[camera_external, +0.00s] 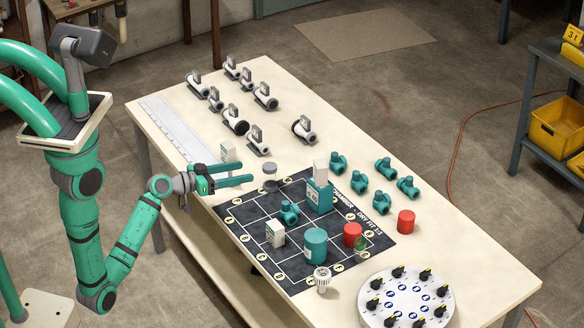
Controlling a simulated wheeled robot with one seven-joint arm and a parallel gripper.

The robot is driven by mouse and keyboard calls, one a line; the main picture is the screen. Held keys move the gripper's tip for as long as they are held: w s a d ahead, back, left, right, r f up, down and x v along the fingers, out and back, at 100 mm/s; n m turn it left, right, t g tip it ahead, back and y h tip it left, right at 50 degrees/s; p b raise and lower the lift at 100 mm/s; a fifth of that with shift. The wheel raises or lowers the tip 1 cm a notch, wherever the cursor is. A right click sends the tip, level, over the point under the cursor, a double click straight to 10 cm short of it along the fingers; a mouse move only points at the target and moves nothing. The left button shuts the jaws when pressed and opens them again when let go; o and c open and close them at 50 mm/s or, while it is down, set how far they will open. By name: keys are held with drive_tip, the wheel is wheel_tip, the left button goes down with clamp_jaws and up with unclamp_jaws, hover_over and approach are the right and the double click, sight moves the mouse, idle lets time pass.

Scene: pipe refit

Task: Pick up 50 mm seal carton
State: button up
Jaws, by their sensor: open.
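Small white cartons stand on the table: one (275,233) on the dark grid mat (298,266), and one (228,152) behind my gripper, near the long pale strip. A white block (320,170) sits on top of a taller teal box (319,197) on the mat. The printing is too small to tell which is the 50 mm seal carton. My gripper (250,174) is open and empty, its teal fingers pointing right above the table, left of the mat's far corner. It is apart from the cartons.
On the mat are a teal cylinder (315,245), a teal valve (289,211) and a red cylinder (353,235). A grey cylinder (270,178) stands just beyond my fingertips. White fittings (235,120) are at the back, teal valves (377,202) at right, and a round white tray (406,302) in front.

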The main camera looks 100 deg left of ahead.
sight(238, 158)
drive_tip(key=shift+g+y, duration=0.3)
drive_tip(key=shift+g, duration=0.3)
drive_tip(key=s+a, duration=0.1)
drive_tip(key=a, duration=0.1)
drive_tip(key=s+a, duration=0.2)
drive_tip(key=a, duration=0.1)
drive_tip(key=s+a, duration=0.2)
drive_tip(key=a, duration=0.1)
drive_tip(key=shift+s+a+r, duration=0.15)
drive_tip(key=shift+a+r, duration=0.05)
drive_tip(key=shift+r, duration=0.2)
drive_tip(key=s+a+f+g, duration=0.1)
drive_tip(key=s+a+f, duration=0.3)
drive_tip(key=s+a, duration=0.1)
drive_tip(key=s+a+f+g+h, duration=0.1)
drive_tip(key=s+a+f, duration=0.1)
drive_tip(key=s+a, duration=0.1)
drive_tip(key=shift+s+a+g, duration=0.15)
drive_tip(key=shift+s+g, duration=0.1)
drive_tip(key=shift+g, duration=0.05)
drive_tip(key=shift+w+a+f, duration=0.2)
drive_tip(key=shift+a, duration=0.05)
drive_tip(key=x, duration=1)
drive_tip(key=shift+c, duration=0.6)
drive_tip(key=c, duration=1)
